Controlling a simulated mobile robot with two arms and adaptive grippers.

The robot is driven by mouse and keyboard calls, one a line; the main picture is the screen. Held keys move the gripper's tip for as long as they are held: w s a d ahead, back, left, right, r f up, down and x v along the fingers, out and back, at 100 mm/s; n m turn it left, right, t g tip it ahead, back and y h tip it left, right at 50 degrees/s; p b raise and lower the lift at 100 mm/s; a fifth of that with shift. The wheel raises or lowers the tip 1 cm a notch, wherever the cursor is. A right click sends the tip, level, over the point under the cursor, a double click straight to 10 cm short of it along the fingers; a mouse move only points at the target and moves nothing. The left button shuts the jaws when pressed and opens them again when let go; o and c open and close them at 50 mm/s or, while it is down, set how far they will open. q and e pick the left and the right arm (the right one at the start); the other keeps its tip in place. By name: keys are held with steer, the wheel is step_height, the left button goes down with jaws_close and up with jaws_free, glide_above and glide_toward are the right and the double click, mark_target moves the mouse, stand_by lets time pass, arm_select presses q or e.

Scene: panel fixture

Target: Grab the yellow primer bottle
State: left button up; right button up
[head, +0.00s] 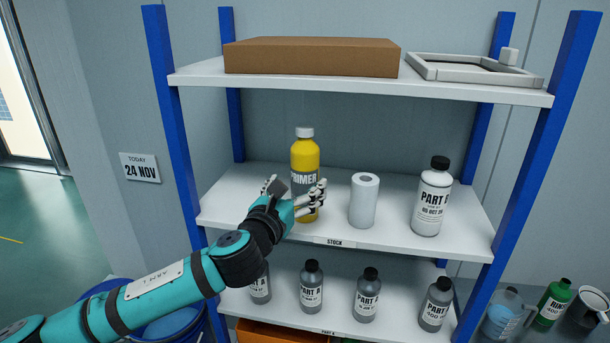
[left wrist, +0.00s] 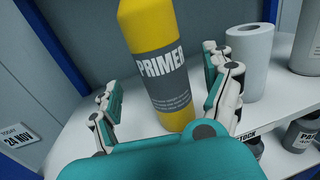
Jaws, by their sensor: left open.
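The yellow primer bottle (head: 305,156) has a white cap and a grey label, and stands upright on the middle shelf (head: 400,236). My left gripper (head: 296,192) is in front of the bottle with its fingers spread on either side of it. In the left wrist view the bottle (left wrist: 152,35) rises between the open fingers of the left gripper (left wrist: 165,100). Gaps show between the fingers and the bottle there. The lower part of the bottle is partly hidden by the gripper in the head view. My right gripper is not in view.
A white paper roll (head: 364,201) stands right of the primer, close to the right finger. A white Part bottle (head: 432,200) with a black cap stands further right. The upper shelf (head: 480,90) is above, carrying a brown box (head: 312,57). Several grey bottles stand below.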

mark_target(300, 183)
arm_select(q)
steer(key=p+x, duration=0.2)
steer(key=x, duration=0.2)
steer(key=shift+w+d+r, duration=0.1)
steer(key=shift+w+d, duration=0.1)
steer(key=shift+d, duration=0.05)
steer(key=shift+w+d, duration=0.1)
steer(key=shift+w, duration=0.1)
steer(key=c, duration=1.5)
steer(key=shift+c, duration=0.2)
steer(key=shift+r, duration=0.1)
